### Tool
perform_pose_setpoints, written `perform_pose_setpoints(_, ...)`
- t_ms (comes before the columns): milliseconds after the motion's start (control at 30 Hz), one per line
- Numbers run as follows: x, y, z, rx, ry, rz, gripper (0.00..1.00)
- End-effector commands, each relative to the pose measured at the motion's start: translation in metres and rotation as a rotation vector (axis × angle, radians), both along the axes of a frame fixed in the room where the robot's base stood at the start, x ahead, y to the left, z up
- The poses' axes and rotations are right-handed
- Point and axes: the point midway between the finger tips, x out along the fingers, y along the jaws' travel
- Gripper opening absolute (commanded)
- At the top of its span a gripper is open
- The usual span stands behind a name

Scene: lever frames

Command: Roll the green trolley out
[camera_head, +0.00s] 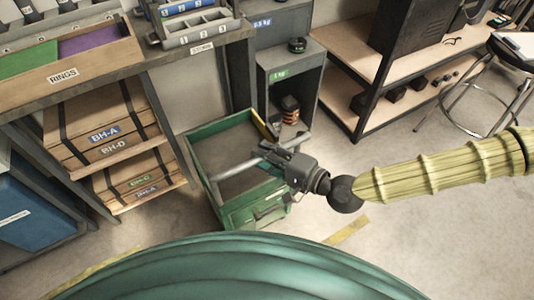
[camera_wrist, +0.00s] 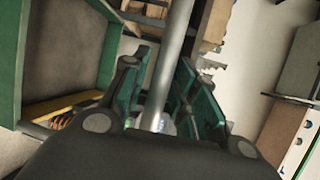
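The green trolley (camera_head: 268,208) is an open-topped box on the floor, left of centre in the head view, beside the wooden-crate shelf. Its green wall also shows at the left of the wrist view (camera_wrist: 92,50). A grey handle bar (camera_head: 233,168) crosses above its open top. In the wrist view the bar (camera_wrist: 176,45) runs between the two fingers of my gripper (camera_wrist: 168,75). The fingers close in on it from both sides, and it appears gripped. In the head view my gripper (camera_head: 275,152) is at the bar's right end. The trolley's wheels are hidden.
A shelf with wooden crates (camera_head: 105,130) stands close on the trolley's left. A grey cabinet (camera_head: 290,85) is behind it. A wooden-shelved rack (camera_head: 375,110) and a stool (camera_head: 500,85) are at the right. The floor right of the trolley (camera_head: 400,150) is clear.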

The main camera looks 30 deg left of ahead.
Motion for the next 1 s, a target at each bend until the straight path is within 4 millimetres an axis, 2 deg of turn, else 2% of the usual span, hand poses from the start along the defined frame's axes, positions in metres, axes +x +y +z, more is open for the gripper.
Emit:
perform_pose_setpoints(467,0.002,-0.007,0.001,0.000,-0.001,-0.006,0.39)
perform_pose_setpoints(1000,-0.010,-0.067,0.013,0.001,-0.001,-0.007,0.39)
